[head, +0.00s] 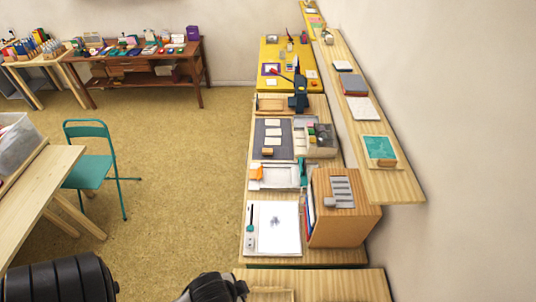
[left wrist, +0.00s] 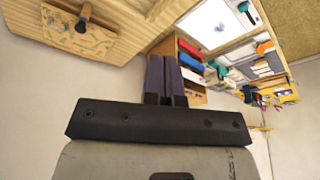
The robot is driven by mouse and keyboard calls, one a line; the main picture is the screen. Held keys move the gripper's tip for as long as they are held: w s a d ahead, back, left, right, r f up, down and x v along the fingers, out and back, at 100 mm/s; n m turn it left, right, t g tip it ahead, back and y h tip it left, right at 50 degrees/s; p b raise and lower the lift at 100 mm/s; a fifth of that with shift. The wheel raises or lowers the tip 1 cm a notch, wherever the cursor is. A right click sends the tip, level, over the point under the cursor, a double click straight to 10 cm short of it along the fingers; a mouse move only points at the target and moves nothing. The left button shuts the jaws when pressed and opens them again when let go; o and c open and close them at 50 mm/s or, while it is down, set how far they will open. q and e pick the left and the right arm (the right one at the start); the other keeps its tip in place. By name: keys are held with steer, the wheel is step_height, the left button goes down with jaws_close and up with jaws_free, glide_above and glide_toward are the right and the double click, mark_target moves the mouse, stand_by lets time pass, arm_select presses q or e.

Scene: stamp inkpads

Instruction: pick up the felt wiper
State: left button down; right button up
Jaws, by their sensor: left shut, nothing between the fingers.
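I cannot pick out the felt wiper for certain in either view. In the left wrist view, a small wooden-handled piece with a dark round end (left wrist: 81,24) lies on a patterned tan board (left wrist: 60,37); I cannot tell whether it is the wiper. My left gripper (left wrist: 166,58) is shut and empty, its two dark fingers side by side, apart from that piece and to its right in the picture. In the head view only dark arm parts of mine show at the bottom edge. My right gripper is not in view.
In the head view, a wooden cabinet with folders (head: 345,222) stands right of a white sheet (head: 262,212) on the bench. A near wooden table (head: 335,285) and a long wall shelf (head: 402,188) are close by. A teal chair (head: 88,170) stands left; the floor between is clear.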

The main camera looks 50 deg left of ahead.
arm_select(q)
steer(key=c, duration=1.8)
jaws_free()
steer(key=o, duration=1.8)
steer(key=shift+a, duration=0.1)
